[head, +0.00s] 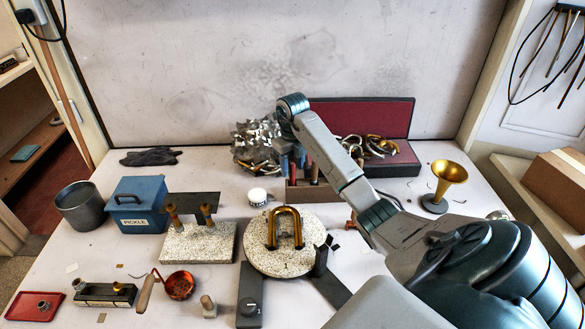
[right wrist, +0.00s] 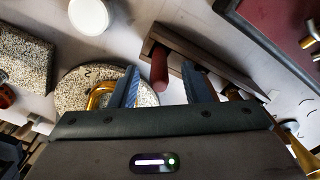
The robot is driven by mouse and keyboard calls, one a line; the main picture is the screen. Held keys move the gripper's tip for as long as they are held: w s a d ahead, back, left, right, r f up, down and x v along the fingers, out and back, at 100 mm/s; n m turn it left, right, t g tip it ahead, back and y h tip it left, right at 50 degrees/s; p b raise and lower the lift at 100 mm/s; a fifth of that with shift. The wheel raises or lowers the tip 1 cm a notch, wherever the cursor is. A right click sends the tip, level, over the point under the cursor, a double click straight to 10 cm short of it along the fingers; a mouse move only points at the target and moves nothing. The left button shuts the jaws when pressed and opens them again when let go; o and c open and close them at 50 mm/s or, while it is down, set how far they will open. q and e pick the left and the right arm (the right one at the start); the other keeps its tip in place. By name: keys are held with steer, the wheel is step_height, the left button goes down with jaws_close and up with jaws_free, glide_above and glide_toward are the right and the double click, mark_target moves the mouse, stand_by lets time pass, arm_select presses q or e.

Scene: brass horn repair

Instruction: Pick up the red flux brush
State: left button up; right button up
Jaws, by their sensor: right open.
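The red flux brush (head: 293,172) stands upright in a brown wooden holder (head: 305,193) near the middle back of the table. In the right wrist view its red handle (right wrist: 160,68) sticks out of the holder (right wrist: 195,52), seen between and ahead of my finger tips. My right gripper (head: 291,160) reaches over the holder from the right and is open. Its two blue fingers show on either side of the handle in the right wrist view (right wrist: 160,85), with gaps on both sides. The brush's lower part is hidden in the holder. My left gripper is not in view.
A round speckled block with a brass U-bend (head: 285,222) stands just in front of the holder. Crumpled metal (head: 256,140) is behind left, an open dark red case (head: 385,115) behind right. A white-lidded jar (head: 257,196) is close on the left. A brass bell (head: 447,178) stands right.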

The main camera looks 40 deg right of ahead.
mark_target(293, 173)
step_height(293, 173, down, 3)
steer(key=shift+f+b, duration=0.2)
steer(key=shift+b, duration=0.75)
steer(key=shift+r, duration=0.15)
steer(key=shift+c, duration=0.6)
jaws_close()
